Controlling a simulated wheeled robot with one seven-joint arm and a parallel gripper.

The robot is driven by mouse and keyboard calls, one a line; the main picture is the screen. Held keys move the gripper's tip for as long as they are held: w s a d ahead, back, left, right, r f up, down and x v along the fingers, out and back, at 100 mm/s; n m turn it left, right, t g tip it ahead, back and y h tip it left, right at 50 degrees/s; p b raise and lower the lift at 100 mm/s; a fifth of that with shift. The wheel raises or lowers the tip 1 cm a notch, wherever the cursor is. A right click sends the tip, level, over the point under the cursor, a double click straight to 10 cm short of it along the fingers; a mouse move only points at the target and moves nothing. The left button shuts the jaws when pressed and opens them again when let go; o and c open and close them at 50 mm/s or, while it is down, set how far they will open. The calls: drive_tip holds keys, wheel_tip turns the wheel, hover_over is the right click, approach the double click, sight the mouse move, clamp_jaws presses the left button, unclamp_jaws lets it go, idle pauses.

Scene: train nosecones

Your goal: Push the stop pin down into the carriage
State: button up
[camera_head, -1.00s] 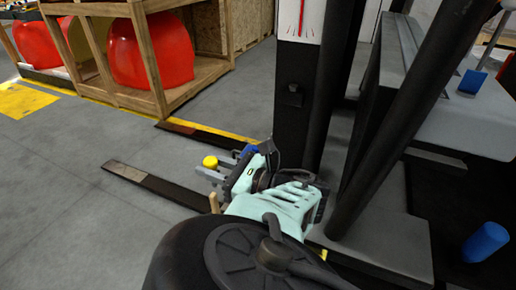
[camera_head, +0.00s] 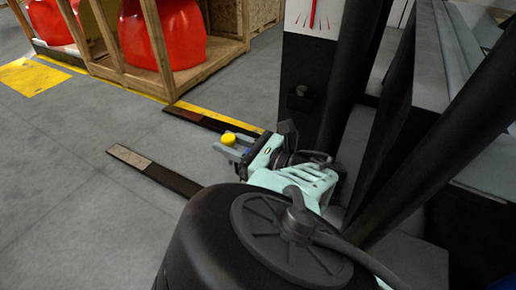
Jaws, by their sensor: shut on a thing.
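My gripper (camera_head: 228,148) has grey fingers and sits at the end of my mint-green arm, left of the dark mast. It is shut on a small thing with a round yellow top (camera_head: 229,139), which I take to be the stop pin. The pin's shaft is hidden by the fingers. The gripper shows between the two dark forks in the picture; I cannot tell its height above them. The mast (camera_head: 300,140) stands upright with a dark knob on its face. The carriage's hole for the pin cannot be made out.
Two flat dark forks, the near one (camera_head: 155,173) and the far one (camera_head: 200,117), reach left over grey floor. A wooden crate (camera_head: 155,80) with red nosecones (camera_head: 176,33) stands behind. Thick black bars (camera_head: 420,150) stand at right.

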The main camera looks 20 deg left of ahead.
wheel_tip(320, 180, down, 14)
drive_tip(key=b, duration=0.6)
drive_tip(key=shift+s+r, duration=0.2)
drive_tip(key=shift+r, duration=0.05)
drive_tip(key=shift+f, duration=0.1)
drive_tip(key=shift+f+b, duration=2.05)
drive_tip(key=shift+f, duration=0.75)
drive_tip(key=shift+f+b, duration=0.95)
drive_tip(key=shift+f, duration=0.45)
drive_tip(key=shift+f, duration=0.2)
